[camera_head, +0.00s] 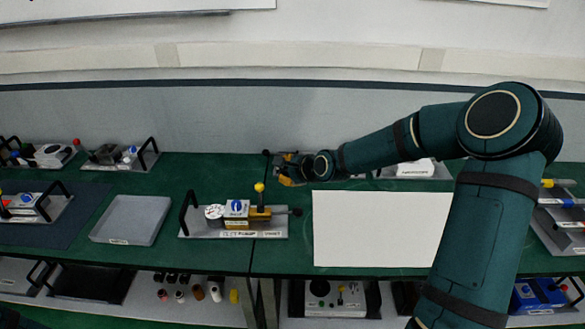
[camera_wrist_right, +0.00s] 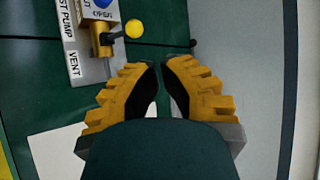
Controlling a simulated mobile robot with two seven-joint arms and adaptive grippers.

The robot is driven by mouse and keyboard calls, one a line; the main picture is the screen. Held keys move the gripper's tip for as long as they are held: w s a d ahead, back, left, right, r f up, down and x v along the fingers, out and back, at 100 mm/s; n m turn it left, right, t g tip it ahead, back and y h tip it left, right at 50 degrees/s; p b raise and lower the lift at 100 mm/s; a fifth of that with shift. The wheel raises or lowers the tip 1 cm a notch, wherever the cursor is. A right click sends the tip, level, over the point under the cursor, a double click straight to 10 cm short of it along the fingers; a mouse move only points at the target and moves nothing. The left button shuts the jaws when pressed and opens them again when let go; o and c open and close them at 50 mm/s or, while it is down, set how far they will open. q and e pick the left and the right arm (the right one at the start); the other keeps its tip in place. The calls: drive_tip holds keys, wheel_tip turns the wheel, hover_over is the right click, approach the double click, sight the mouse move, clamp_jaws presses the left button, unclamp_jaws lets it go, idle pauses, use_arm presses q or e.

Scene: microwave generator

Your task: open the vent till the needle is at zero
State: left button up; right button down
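The test pump unit (camera_head: 190,233) stands on the green bench left of centre, with a round white gauge (camera_head: 214,212); its needle is too small to read. Beside it are a blue knob (camera_head: 237,206) and a brass valve body with a yellow-balled lever (camera_head: 259,188) above the VENT label. In the right wrist view, the yellow ball (camera_wrist_right: 133,28) and VENT label (camera_wrist_right: 73,63) show at upper left. My right gripper (camera_head: 288,181) is above the bench, behind and right of the lever. Its fingers (camera_wrist_right: 161,64) are apart and empty, not touching the ball. My left gripper is out of view.
A white board (camera_head: 370,230) lies to the right and a grey tray (camera_head: 131,219) to the left. A small black ball (camera_head: 266,152) is at the bench's back edge. Other devices stand further out.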

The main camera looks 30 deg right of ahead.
drive_tip(key=v, duration=0.2)
drive_tip(key=shift+s+d+r, duration=0.15)
drive_tip(key=shift+d+r, duration=0.1)
drive_tip(key=shift+r, duration=0.15)
idle(0.3)
